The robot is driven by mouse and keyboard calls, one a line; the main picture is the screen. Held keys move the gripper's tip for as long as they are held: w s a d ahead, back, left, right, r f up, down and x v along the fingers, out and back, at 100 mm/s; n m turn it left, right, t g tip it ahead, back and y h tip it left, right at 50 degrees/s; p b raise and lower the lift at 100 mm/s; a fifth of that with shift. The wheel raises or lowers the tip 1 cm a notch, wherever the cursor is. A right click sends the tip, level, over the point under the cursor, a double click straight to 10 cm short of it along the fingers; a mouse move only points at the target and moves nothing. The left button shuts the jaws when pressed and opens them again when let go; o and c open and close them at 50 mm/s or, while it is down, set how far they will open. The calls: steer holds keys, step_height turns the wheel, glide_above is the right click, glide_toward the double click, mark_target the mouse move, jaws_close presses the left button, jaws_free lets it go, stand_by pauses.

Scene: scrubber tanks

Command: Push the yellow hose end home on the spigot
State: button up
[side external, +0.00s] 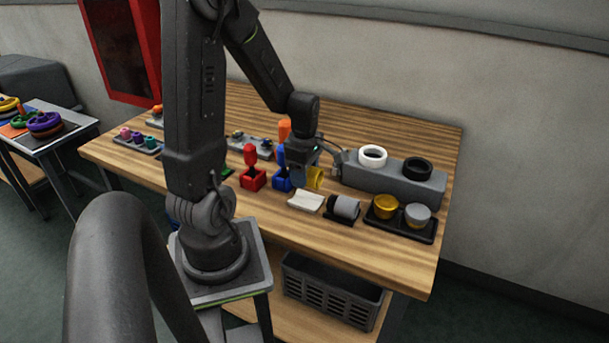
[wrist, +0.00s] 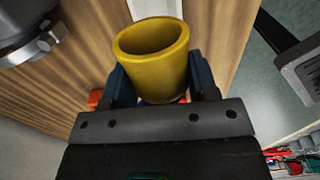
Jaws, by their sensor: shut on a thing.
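My gripper (side external: 305,170) is over the right part of the wooden bench. It is shut on the yellow hose end (wrist: 150,62), a short hollow yellow cylinder. In the wrist view its open mouth faces up in the picture, between the two blue fingers. In the side view the yellow hose end (side external: 315,178) shows just above a white cradle (side external: 306,200). A grey cylinder with a dark end (side external: 346,207), perhaps the spigot, lies right of the cradle. The yellow piece is apart from it. I cannot tell for sure which part is the spigot.
A grey block (side external: 395,182) with a white ring (side external: 372,155) and a black ring (side external: 417,167) stands behind. A black tray (side external: 402,231) holds yellow and grey cups at right. A red-handled block (side external: 252,178) and a blue block (side external: 281,181) stand close on the left.

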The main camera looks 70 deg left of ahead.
steer(key=shift+w, duration=0.1)
steer(key=w+a, duration=0.4)
steer(key=a, duration=0.3)
steer(key=w+a, duration=0.4)
steer(key=a, duration=0.3)
steer(key=shift+s+f, duration=0.15)
steer(key=shift+f, duration=1.05)
steer(key=shift+s+f, duration=0.1)
steer(key=shift+f, duration=1.1)
steer(key=shift+w+f, duration=0.1)
steer(key=shift+f, duration=0.05)
steer(key=shift+w+d, duration=0.65)
steer(key=shift+w+d, duration=1.25)
steer(key=o, duration=1.1)
steer(key=shift+o, duration=0.2)
